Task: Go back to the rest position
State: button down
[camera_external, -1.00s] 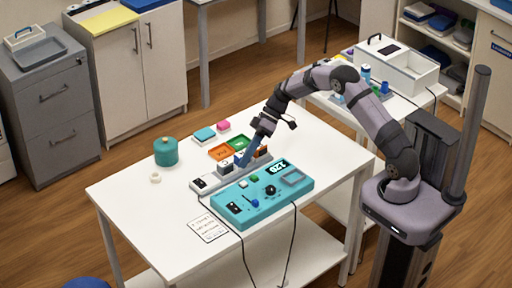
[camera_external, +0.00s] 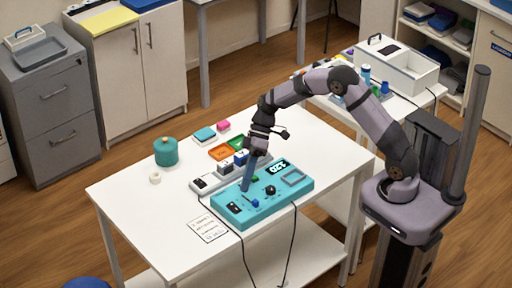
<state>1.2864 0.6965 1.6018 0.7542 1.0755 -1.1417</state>
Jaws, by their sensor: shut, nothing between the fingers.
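My gripper (camera_external: 247,187) points down over the left half of the teal control panel (camera_external: 262,213) on the white table. Its long blue-grey fingers are shut with nothing between them. The tips are close to the panel's top near its small controls; I cannot tell whether they touch it. My arm reaches from its base at the right, bent high at the elbow, and leans out over the table.
A white strip (camera_external: 204,184) with small blocks lies behind the panel. Orange (camera_external: 220,153) and green (camera_external: 236,143) trays, a teal canister (camera_external: 166,152) and a white ring (camera_external: 155,177) stand further back and left.

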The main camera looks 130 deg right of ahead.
jog(key=w+a+r+n+g, duration=0.1)
jog(key=w+a+n+g, duration=0.15)
jog(key=a, duration=0.95)
jog(key=w+a+r+n+g, duration=0.1)
jog(key=w+a+g, duration=0.15)
jog(key=a, duration=0.95)
jog(key=s+a+n+g+h, duration=0.1)
jog(key=s+a+n+h, duration=0.1)
jog(key=s+a, duration=0.8)
jog(key=a+n, duration=0.1)
jog(key=a, duration=0.4)
jog(key=shift+f+g+h, duration=0.35)
jog(key=shift+g+h, duration=0.05)
jog(key=shift+f, duration=0.1)
notch_tip(320, 180, down, 39)
jog(key=b, duration=3.9)
jog(key=shift+r, duration=0.2)
